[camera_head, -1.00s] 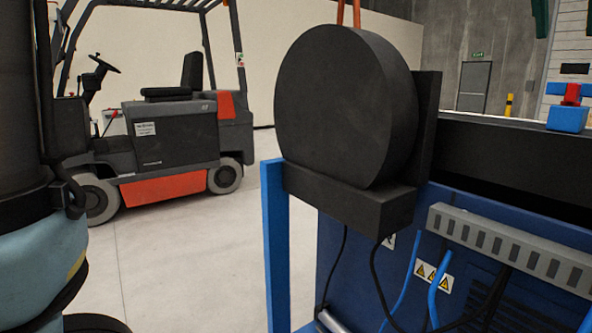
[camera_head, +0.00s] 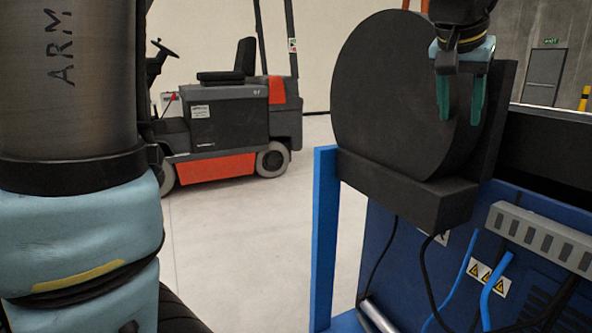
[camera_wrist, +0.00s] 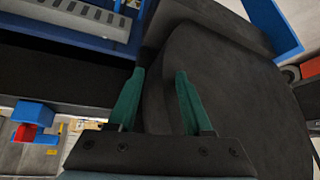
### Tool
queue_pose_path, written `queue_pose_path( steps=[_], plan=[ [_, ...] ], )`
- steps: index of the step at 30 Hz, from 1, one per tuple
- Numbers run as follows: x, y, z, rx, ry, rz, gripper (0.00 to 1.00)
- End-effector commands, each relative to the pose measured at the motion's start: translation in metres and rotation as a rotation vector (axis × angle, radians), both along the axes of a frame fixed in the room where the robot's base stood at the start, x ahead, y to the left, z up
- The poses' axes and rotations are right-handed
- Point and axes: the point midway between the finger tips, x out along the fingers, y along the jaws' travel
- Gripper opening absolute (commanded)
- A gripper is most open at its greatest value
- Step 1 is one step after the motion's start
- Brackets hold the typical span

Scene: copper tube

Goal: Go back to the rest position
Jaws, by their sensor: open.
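My gripper (camera_head: 463,98) hangs at the top right of the head view, its two green fingers apart and pointing down. It appears in front of the right part of a large black disc (camera_head: 385,90), with nothing seen between the fingers. In the wrist view the open gripper (camera_wrist: 160,73) shows with the black disc (camera_wrist: 235,85) behind and to the right of its fingers. Whether a finger touches the disc I cannot tell. My arm fills the left side of the head view.
The disc rests on a black block (camera_head: 435,207) of a blue machine frame (camera_head: 324,240). A grey slotted strip (camera_head: 540,240) and cables run along its side. A red and blue fixture (camera_wrist: 33,118) shows in the wrist view. A forklift (camera_head: 230,125) stands behind; open floor (camera_head: 240,240) lies between.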

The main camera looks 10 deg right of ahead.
Motion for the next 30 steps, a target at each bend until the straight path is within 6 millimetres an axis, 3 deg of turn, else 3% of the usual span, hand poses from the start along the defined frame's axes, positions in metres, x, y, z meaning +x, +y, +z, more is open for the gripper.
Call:
queue_pose_path(
  steps=[1,3,9,14,18,21,24,30],
  plan=[
    [0.025,0.026,-0.022,0.030,0.021,0.059,0.50],
    [0.051,0.061,-0.050,0.059,0.050,0.129,0.50],
    [0.098,0.176,-0.126,0.130,0.148,0.339,0.50],
    [0.101,0.277,-0.183,0.167,0.244,0.521,0.50],
    [0.079,0.351,-0.223,0.184,0.328,0.667,0.50],
    [0.060,0.385,-0.242,0.188,0.373,0.744,0.50],
    [0.047,0.404,-0.252,0.188,0.401,0.790,0.50],
    [0.040,0.412,-0.258,0.188,0.414,0.811,0.50]
  ],
)
